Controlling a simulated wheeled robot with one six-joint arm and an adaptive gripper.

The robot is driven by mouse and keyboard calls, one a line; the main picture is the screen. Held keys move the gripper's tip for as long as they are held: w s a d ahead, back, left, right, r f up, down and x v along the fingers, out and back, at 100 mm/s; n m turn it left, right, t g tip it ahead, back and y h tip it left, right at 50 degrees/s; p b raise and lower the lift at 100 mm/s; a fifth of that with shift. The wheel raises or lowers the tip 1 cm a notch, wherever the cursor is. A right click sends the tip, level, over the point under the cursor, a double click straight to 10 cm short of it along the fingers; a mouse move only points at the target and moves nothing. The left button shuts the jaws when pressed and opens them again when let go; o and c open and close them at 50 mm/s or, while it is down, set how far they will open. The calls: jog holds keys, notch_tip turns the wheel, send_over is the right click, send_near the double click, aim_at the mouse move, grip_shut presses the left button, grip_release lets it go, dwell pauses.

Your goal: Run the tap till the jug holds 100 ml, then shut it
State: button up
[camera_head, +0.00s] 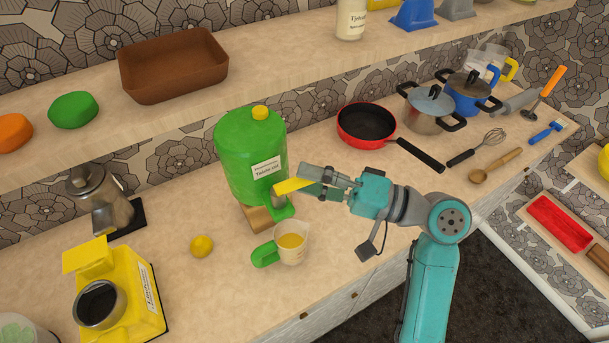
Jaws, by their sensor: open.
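A green drum (237,155) with a white label and a yellow cap stands on a wooden block on the counter. Its tap has a yellow lever (291,186) pointing right, above a green part low on the drum. A clear jug (292,245) with a green handle stands on the counter below and in front of the tap. Yellow liquid shows in the jug, but its level against any marks is too small to read. No stream can be made out. My gripper (308,182) is open at the lever's right end; whether it touches is unclear.
A yellow lemon (201,246) lies left of the jug. A yellow machine (115,295) stands at the front left. A red pan (367,124), pots and utensils are at the right. A shelf (270,65) runs above the counter.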

jog(key=shift+w+a, duration=0.1)
jog(key=shift+a, duration=0.55)
grip_shut()
jog(key=shift+s+d+m+t+h, duration=0.1)
jog(key=shift+s+m+t+h, duration=0.15)
jog(key=shift+m+t, duration=0.35)
jog(key=shift+s+d+m+t+h, duration=0.1)
jog(key=shift+m+t+h, duration=0.2)
jog(key=shift+t, duration=0.55)
jog(key=shift+s+d+m+t+h, duration=0.1)
jog(key=shift+s+m+t+h, duration=0.1)
jog(key=shift+m+t, duration=0.45)
grip_release()
jog(key=shift+n, duration=0.25)
